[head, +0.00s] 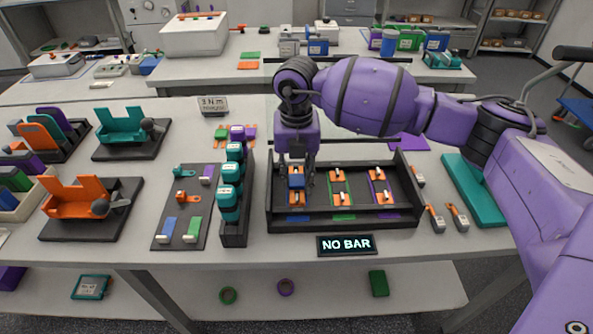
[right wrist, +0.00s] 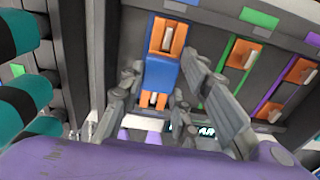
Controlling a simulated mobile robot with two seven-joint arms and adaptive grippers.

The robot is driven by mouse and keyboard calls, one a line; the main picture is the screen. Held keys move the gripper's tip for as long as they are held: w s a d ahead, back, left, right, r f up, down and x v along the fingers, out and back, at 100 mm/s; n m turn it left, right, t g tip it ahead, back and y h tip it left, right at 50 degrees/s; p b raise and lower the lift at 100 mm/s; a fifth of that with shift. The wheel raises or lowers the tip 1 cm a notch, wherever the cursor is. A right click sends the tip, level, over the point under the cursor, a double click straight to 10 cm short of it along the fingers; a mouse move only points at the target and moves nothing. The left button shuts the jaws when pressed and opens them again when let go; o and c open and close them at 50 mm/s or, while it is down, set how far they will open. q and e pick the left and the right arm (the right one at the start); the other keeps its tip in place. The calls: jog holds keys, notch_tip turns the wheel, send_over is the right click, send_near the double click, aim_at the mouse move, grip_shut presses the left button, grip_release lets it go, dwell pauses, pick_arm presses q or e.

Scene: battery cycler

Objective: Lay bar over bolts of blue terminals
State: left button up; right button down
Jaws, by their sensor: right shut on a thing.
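My right gripper (head: 297,180) points down over the left lane of a dark tray (head: 403,215). It is shut on a blue bar (head: 296,180), which lies lengthwise between its fingers. In the right wrist view, the blue bar (right wrist: 161,74) sits between two orange terminals, the upper one (right wrist: 167,37) and the lower one (right wrist: 153,99). Each has a pale bolt showing. A blue label (right wrist: 176,6) marks this lane. Whether the bar rests on the bolts or hovers just above cannot be told. My left gripper is not in view.
A lit sign (head: 344,244) at the tray front reads NO BAR. Green and purple lanes lie to the right. A rack of teal-capped tools (head: 231,195) stands close left of the tray. A dark plate (head: 163,205) beyond holds more small parts.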

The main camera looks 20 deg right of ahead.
jog(key=shift+f, duration=0.65)
dwell(0.8)
jog(key=c, duration=1.2)
grip_release()
notch_tip(320, 180, up, 12)
